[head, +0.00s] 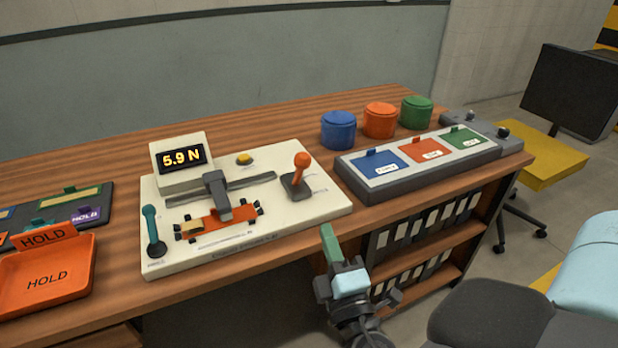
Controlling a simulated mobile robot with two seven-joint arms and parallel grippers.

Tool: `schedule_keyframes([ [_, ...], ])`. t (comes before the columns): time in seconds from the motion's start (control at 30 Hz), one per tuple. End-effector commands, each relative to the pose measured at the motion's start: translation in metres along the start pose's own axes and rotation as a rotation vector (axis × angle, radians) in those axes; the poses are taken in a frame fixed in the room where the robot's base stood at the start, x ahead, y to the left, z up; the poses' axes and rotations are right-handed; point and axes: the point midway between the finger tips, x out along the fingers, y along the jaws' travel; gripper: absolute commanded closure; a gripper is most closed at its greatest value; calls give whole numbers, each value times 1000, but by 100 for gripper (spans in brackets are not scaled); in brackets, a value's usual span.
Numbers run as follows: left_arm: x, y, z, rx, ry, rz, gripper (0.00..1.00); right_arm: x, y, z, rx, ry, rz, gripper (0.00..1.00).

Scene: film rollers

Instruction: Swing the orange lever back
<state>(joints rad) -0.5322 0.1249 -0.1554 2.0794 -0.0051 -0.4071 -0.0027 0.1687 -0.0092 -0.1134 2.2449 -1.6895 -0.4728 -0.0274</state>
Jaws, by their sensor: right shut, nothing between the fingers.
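The orange lever (301,165) stands on a dark grey base at the right side of a cream panel (318,208) on the wooden bench. Its round orange knob is at the top and the stick leans slightly to the right in the head view. My right gripper (328,240) is shut and empty, in front of the bench's front edge, below and to the right of the lever and apart from it. My left gripper is not in view.
The panel also bears a display (181,158) reading 5.9 N, a yellow button (244,158), a teal lever (152,230) and an orange wheeled piece (218,222) under a grey arm. An orange HOLD tray (45,280) is left; a grey three-pad box (400,186) is right.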

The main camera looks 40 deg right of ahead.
Motion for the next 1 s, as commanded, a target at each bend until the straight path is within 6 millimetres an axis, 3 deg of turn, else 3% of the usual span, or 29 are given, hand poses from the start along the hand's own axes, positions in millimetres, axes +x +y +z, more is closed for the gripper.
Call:
schedule_keyframes([
  [0.6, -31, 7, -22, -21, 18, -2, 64, 107, 4, 0, 1, 0, 4, 100],
  [0.8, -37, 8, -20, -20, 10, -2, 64, 128, 2, 0, 0, 0, 2, 100],
  [1.0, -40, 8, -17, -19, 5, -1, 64, 135, 0, 0, 0, -1, 0, 100],
])
